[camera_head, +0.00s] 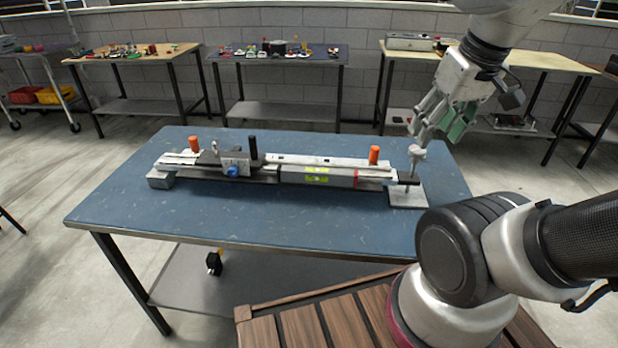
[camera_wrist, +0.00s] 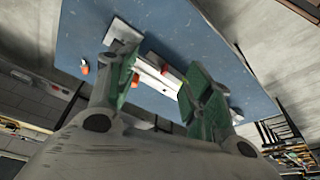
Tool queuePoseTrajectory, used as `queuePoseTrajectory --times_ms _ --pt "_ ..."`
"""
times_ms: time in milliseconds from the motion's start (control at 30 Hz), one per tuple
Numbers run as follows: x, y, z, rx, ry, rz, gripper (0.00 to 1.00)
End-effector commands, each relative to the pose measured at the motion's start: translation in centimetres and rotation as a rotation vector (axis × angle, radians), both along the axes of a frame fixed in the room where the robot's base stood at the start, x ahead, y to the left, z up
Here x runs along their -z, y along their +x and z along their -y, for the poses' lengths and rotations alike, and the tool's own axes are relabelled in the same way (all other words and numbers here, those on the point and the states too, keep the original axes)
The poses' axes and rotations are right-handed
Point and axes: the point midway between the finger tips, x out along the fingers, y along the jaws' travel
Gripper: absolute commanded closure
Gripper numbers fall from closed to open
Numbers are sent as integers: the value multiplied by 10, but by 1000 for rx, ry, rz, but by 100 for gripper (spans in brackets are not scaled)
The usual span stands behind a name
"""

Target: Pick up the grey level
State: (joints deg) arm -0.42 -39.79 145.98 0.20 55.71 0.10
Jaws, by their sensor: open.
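The grey level (camera_head: 335,181) is a long bar with yellow-green vials and a red band near its right end. In the head view it lies along the front of a metal truck assembly (camera_head: 275,160) on the blue table. My gripper (camera_head: 437,128) is raised above the assembly's right end, to the right of the level and apart from it. Its green-padded fingers are spread with nothing between them. In the wrist view my gripper (camera_wrist: 157,72) shows open, with part of the assembly seen beyond the fingers; the level is hard to make out there.
Orange pegs (camera_head: 374,155) (camera_head: 194,144), a black upright post (camera_head: 253,147) and a blue knob (camera_head: 233,171) stand out on the assembly. Other tables with small items (camera_head: 275,50) stand along the back wall.

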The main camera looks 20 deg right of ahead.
Motion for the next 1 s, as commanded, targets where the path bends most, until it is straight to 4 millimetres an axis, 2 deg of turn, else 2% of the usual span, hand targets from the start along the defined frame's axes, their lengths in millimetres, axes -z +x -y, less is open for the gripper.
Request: queuePoseTrajectory --times_ms 267,567,667,800,900,1000 --pt "16 12 -5 -8 12 -90 49" --pt "49 47 -24 -62 63 -229 49" --pt "69 69 -39 -133 99 -278 49" --pt "107 111 -67 -324 158 -302 49" --pt "134 145 -88 -517 189 -259 49" --pt "149 175 -104 -714 184 -162 49"
